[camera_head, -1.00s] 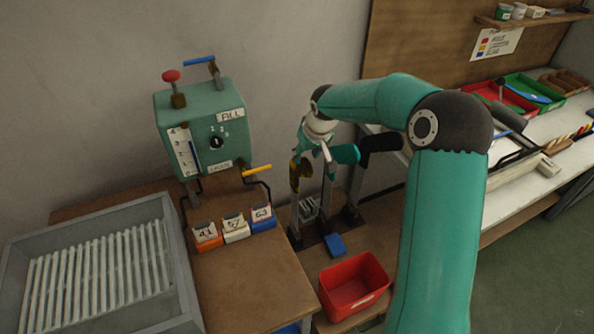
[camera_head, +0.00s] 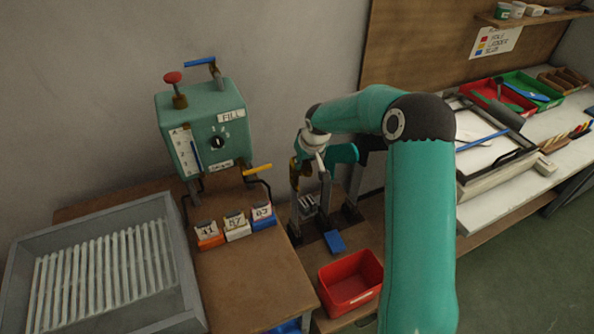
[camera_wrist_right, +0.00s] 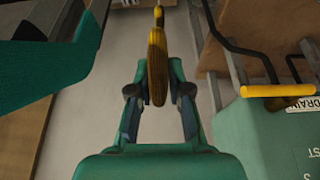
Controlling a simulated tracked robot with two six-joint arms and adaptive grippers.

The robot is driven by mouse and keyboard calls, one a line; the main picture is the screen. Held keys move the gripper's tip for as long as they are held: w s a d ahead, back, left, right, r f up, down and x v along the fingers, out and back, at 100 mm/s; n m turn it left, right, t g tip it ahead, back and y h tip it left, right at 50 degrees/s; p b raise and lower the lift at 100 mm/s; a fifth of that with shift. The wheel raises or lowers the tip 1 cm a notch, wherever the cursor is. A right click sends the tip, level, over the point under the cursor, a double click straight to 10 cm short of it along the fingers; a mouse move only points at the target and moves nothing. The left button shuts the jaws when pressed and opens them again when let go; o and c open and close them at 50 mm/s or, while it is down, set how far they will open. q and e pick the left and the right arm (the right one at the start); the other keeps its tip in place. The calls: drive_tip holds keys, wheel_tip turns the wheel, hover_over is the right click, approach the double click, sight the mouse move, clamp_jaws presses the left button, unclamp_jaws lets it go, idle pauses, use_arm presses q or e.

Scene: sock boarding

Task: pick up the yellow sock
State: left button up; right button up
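The yellow sock (camera_wrist_right: 157,65) shows in the right wrist view as a narrow, ribbed yellow shape, upright in the picture. It lies between the two fingers of my right gripper (camera_wrist_right: 159,72), whose tips close in against it from both sides. In the head view my right gripper (camera_head: 301,172) is small and dark by the grey upright posts, partly covered by its own wrist. Only a dim yellow-brown patch of the sock shows there. My left gripper is in neither view.
A green machine (camera_head: 207,135) with levers stands left of my right gripper; its yellow handle (camera_wrist_right: 278,90) is close in the wrist view. A red bin (camera_head: 350,283) and blue block (camera_head: 334,242) sit below. A slatted grey tray (camera_head: 182,270) is at left.

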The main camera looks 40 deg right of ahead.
clamp_jaws()
drive_tip(key=shift+r, duration=0.2)
wheel_tip(320, 180, up, 20)
idle(0.7)
drive_tip(key=shift+w+r, duration=0.1)
drive_tip(key=shift+r, duration=0.05)
